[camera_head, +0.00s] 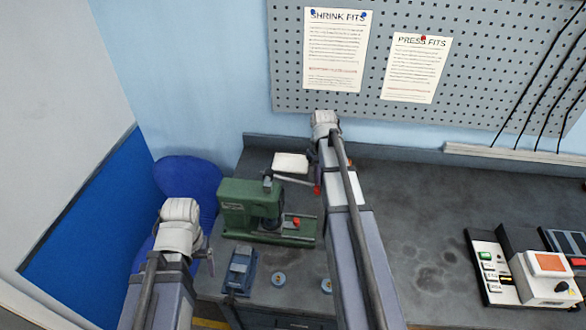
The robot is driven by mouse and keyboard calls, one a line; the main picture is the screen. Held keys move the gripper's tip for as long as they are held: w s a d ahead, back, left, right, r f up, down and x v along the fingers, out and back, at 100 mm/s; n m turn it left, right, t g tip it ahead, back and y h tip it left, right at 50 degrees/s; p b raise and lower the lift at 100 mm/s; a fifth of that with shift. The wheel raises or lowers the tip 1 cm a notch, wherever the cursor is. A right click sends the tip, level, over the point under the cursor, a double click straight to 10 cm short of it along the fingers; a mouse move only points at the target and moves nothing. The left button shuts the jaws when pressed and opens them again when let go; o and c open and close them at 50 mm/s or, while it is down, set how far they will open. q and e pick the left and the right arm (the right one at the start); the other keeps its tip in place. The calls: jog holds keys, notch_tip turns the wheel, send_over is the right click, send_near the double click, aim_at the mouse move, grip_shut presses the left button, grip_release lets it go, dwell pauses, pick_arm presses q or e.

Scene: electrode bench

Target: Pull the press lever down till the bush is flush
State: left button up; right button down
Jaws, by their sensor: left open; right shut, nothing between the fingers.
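A green press (248,208) stands on the bench left of centre. Its metal lever (292,181) sticks out to the right from the top, nearly level, with a red knob by my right arm. A small red part (296,222) sits on the press base. I cannot make out the bush or whether it is flush. My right gripper (326,124) is beyond the lever at the back of the bench, shut and empty; its fingers are mostly hidden. My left gripper (181,218) is open, left of the press and apart from it, its fingers mostly hidden too.
A blue-grey block (241,270) and two small discs (279,279) (326,283) lie in front of the press. A white box (291,162) is behind it. A blue chair (188,182) stands left. A control panel (487,272) and an orange-topped device (549,277) are right. The bench's middle is clear.

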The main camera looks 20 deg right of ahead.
aim_at(312, 184)
pick_arm(q)
jog(key=shift+f, duration=0.15)
pick_arm(e)
jog(key=shift+a+f, duration=0.1)
jog(key=shift+f, duration=0.05)
pick_arm(q)
jog(key=shift+f+b, duration=1.35)
jog(key=shift+b, duration=0.15)
pick_arm(e)
jog(key=shift+w+a+f, duration=0.15)
jog(key=shift+f, duration=0.55)
jog(key=shift+w+a+f, duration=0.1)
jog(key=shift+a+f, duration=0.05)
jog(key=shift+f, duration=0.55)
pick_arm(q)
jog(key=shift+f, duration=0.1)
pick_arm(e)
jog(key=shift+f, duration=0.1)
